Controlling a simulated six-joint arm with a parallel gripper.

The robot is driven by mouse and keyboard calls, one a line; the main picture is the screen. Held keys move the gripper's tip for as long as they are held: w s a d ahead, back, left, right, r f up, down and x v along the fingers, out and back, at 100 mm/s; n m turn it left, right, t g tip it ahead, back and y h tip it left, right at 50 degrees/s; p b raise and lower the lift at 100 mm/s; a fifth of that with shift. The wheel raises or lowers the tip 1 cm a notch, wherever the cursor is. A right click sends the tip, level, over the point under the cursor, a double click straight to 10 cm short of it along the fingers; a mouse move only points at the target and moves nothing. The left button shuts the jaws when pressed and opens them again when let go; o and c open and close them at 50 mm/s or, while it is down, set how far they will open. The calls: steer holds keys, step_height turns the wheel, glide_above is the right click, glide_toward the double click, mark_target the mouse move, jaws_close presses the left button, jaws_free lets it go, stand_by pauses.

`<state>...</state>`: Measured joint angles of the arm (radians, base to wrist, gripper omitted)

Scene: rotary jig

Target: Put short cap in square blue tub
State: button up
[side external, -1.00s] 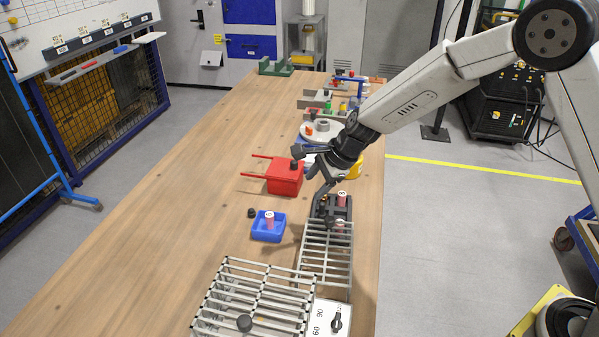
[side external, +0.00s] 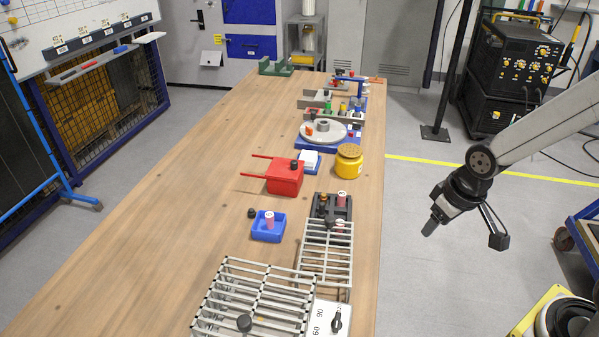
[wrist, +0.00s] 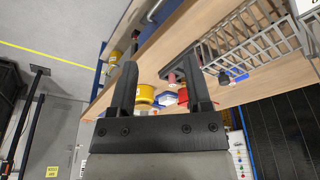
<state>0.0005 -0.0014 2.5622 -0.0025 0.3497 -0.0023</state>
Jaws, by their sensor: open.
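The square blue tub (side external: 280,236) sits on the wooden table left of the wire rack, with a pink cylinder (side external: 269,217) with a pale, marked top inside it. Similar pink cylinders stand in a dark tray (side external: 322,214) to its right, one upright at the tray's far end (side external: 342,198). A small dark cap-like piece (side external: 252,213) lies on the table just left of the tub. I cannot tell which piece is the short cap. My gripper (side external: 433,226) is off the table's right side, away from all of these; in the wrist view its fingers (wrist: 160,75) are open and empty.
A red box (side external: 286,182) with two rods and a dark knob is beyond the tub. A yellow pot (side external: 348,164) and a turntable (side external: 322,132) stand farther back. Wire racks (side external: 258,290) fill the near end. The table's left half is clear.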

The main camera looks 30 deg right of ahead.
steer(key=shift+o, duration=0.5)
steer(key=shift+w, duration=0.1)
steer(key=w+a+n+y, duration=0.1)
steer(key=w+a+n, duration=0.15)
steer(key=w, duration=0.75)
steer(key=w+a+n, duration=0.2)
steer(key=w+a, duration=0.2)
steer(key=w, duration=0.6)
steer(key=w+a+f+n, duration=0.1)
steer(key=w+a+f, duration=0.1)
steer(key=w+a, duration=0.2)
steer(key=w+a+f+n+y, duration=0.1)
steer(key=w+a+f+n, duration=0.1)
steer(key=w+a, duration=0.3)
steer(key=w+a+f+n+y, duration=0.1)
steer(key=w+a+f+n, duration=0.1)
steer(key=w+a+f, duration=0.2)
steer(key=shift+w+a+t, duration=0.15)
steer(key=shift+w+a, duration=0.1)
steer(key=shift+w, duration=0.25)
steer(key=shift+w+a+t, duration=0.15)
steer(key=shift+w+a, duration=0.05)
steer(key=shift+w, duration=0.25)
